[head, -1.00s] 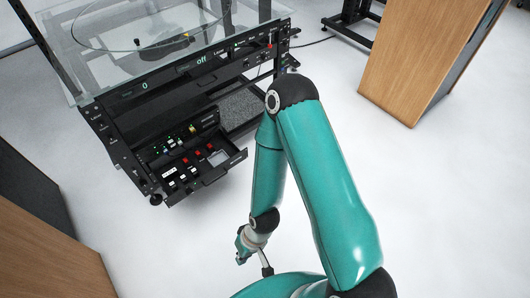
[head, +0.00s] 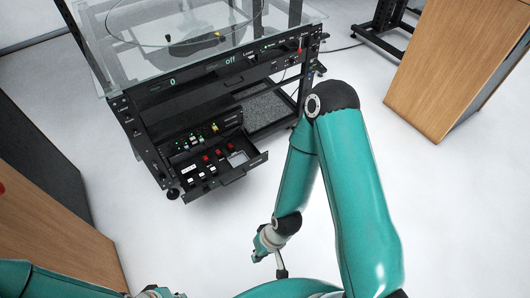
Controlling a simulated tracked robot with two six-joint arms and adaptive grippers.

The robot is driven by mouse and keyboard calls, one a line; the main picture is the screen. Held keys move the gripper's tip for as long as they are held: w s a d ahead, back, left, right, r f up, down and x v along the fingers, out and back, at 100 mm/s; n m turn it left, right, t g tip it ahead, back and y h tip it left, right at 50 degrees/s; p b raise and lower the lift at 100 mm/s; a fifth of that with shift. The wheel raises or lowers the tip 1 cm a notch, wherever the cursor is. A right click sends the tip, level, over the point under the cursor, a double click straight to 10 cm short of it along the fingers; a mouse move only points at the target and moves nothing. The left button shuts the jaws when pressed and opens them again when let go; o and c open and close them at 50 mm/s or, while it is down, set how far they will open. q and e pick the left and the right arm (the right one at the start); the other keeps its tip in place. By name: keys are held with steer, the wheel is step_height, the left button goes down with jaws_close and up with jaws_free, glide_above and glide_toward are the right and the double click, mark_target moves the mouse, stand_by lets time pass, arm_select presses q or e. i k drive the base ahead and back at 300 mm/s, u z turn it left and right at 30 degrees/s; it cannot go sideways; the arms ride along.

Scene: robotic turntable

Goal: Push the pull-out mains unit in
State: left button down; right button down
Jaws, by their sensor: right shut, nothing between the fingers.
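The pull-out mains unit (head: 243,170) is the lowest black unit in the turntable rack, in the head view left of my right arm. It sticks out of the rack towards me, with red and white switches on top and a handle on its front. My right gripper (head: 281,272) hangs low at the bottom centre, shut and empty, well below the unit and apart from it. Part of my left arm shows at the bottom left edge; its fingers are not visible.
The rack (head: 140,140) carries a glass-topped turntable (head: 190,25) and displays reading "0" and "off". A wooden cabinet (head: 455,60) stands at the right, another (head: 50,220) at the left. The pale floor (head: 215,225) in front of the unit is clear.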

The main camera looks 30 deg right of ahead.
mark_target(234, 162)
steer(key=i, duration=0.9)
steer(key=z, duration=0.05)
